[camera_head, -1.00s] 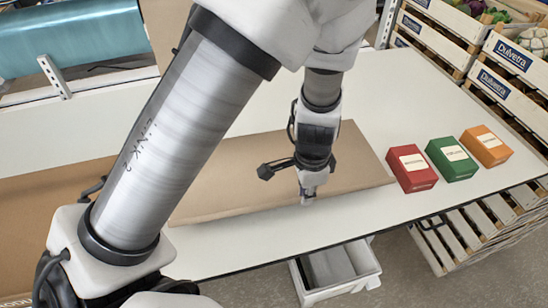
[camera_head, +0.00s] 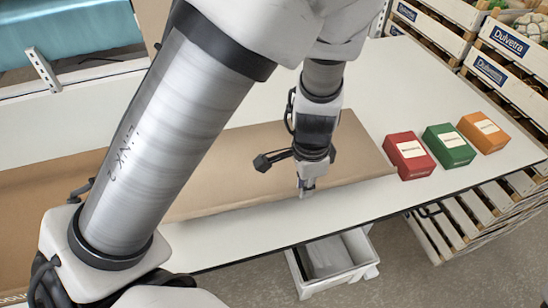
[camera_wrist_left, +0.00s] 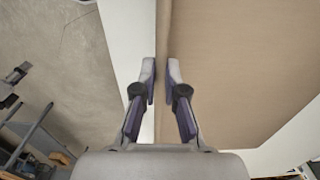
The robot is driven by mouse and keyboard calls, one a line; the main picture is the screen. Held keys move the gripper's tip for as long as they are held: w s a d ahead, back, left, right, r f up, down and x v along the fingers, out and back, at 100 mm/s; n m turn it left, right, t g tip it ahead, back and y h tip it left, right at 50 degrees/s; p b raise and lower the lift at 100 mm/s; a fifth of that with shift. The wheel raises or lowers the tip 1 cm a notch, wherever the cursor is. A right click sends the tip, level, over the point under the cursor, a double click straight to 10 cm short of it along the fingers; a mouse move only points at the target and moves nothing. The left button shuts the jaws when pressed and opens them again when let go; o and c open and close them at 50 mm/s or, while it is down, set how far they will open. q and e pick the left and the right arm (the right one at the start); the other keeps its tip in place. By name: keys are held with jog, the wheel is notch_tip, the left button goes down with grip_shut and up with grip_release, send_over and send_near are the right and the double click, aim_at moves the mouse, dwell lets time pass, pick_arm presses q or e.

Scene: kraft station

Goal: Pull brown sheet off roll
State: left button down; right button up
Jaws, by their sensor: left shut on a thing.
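The brown sheet (camera_head: 352,158) lies across the white table, with its near edge slightly raised and its right end beside the red box. My left gripper (camera_head: 305,190) points down at the sheet's near edge. In the left wrist view the sheet (camera_wrist_left: 235,60) runs between the fingers of the left gripper (camera_wrist_left: 160,78), which is shut on its edge. My left arm hides part of the sheet. I cannot make out the roll. My right gripper is not in view.
Red (camera_head: 409,156), green (camera_head: 449,145) and orange (camera_head: 483,132) boxes stand right of the sheet on the white table (camera_head: 400,75). A grey-white bin (camera_head: 298,272) sits below the front edge. Wooden crates (camera_head: 505,75) stand at right. Brown cardboard (camera_head: 25,245) lies at left.

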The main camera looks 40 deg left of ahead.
pick_arm(q)
jog(key=shift+s+d+r+p, duration=0.2)
jog(key=shift+d+r+p, duration=0.05)
jog(key=shift+r, duration=0.55)
jog(key=shift+s+d+r+p, duration=0.15)
jog(key=shift+d+r+p, duration=0.1)
jog(key=shift+r, duration=0.55)
jog(key=shift+s+d+r+p, duration=0.2)
jog(key=shift+r+p, duration=0.05)
jog(key=shift+r, duration=0.55)
